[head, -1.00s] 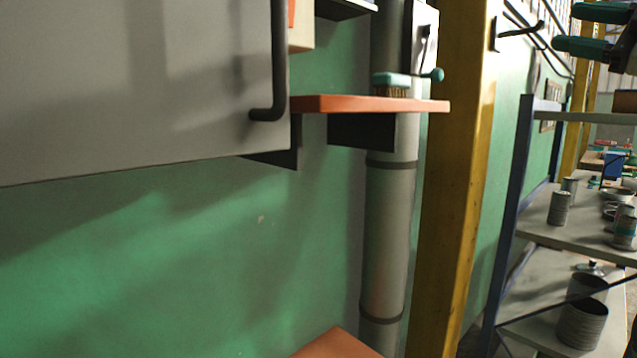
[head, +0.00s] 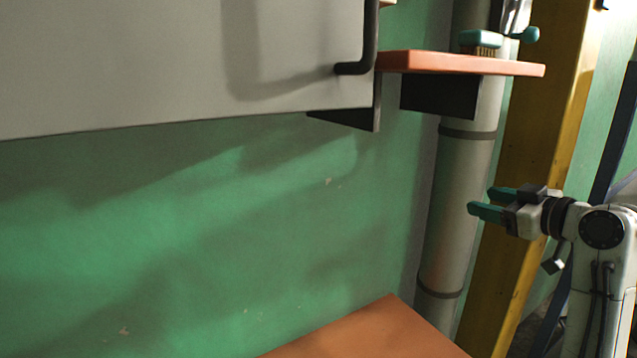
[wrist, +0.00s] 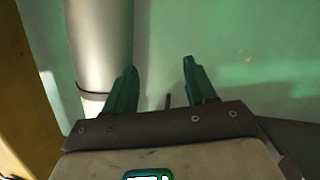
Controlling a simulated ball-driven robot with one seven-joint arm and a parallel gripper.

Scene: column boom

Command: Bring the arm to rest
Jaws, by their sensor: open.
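My gripper (head: 487,203) is at the right of the head view, with its teal fingers pointing left. The fingers are apart, and nothing shows between them. In that view it overlaps the grey pipe and the yellow post, below the orange shelf. In the wrist view my gripper (wrist: 156,82) also shows its two teal fingers spread and empty, facing the green wall. My arm folds down along the right edge of the head view.
A grey cabinet door (head: 180,60) with a black handle fills the upper left. An orange shelf (head: 460,64) holds a teal-backed brush (head: 480,40). A grey pipe (head: 455,210) and yellow post (head: 550,110) stand behind. An orange surface (head: 375,335) lies low. The green wall's middle is clear.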

